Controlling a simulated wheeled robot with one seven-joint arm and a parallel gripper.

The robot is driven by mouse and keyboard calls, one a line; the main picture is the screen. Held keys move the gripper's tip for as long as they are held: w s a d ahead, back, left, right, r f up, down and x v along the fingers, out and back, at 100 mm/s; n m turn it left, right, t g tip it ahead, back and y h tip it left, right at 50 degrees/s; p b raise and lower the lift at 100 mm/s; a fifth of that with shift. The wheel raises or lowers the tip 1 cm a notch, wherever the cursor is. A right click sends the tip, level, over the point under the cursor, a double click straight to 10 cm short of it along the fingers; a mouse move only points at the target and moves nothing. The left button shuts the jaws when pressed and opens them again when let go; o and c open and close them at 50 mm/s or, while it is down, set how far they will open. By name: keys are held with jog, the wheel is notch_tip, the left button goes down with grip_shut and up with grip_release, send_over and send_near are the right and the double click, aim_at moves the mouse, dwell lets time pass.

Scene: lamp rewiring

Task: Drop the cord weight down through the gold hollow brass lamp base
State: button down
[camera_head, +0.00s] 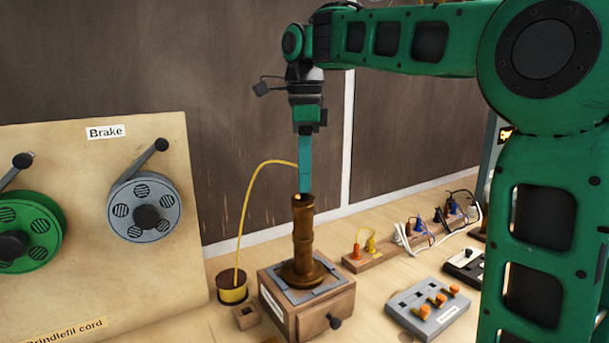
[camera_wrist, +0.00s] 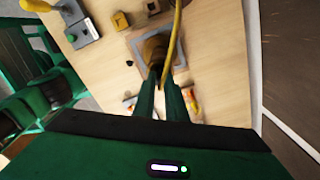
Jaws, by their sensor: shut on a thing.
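The gold hollow brass lamp base (camera_head: 303,235) stands upright on a wooden block with a grey top frame. It also shows in the wrist view (camera_wrist: 153,47), just beyond my fingertips. My gripper (camera_head: 305,187) points straight down, its fingertips at or just above the base's open top. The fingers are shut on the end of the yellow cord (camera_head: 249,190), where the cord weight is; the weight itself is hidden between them. The cord arches up from its pot to the fingers and crosses the wrist view (camera_wrist: 176,35). I cannot tell whether the weight's tip is inside the opening.
The wooden block (camera_head: 320,308) has a dark knob in front. The cord pot (camera_head: 232,289) and a small wooden block (camera_head: 246,316) stand left of it. A reel board (camera_head: 95,250) is at the left. A plug strip (camera_head: 395,252) and a grey switch box (camera_head: 427,308) are at the right.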

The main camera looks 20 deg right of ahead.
jog(key=c, duration=1.7)
grip_release()
jog(key=shift+r, duration=0.1)
jog(key=shift+a+r, duration=0.2)
jog(key=shift+r, duration=0.2)
jog(key=shift+d+r, duration=0.15)
jog(key=shift+r, duration=2.35)
jog(key=shift+d+r, duration=0.15)
jog(key=shift+r, duration=2.3)
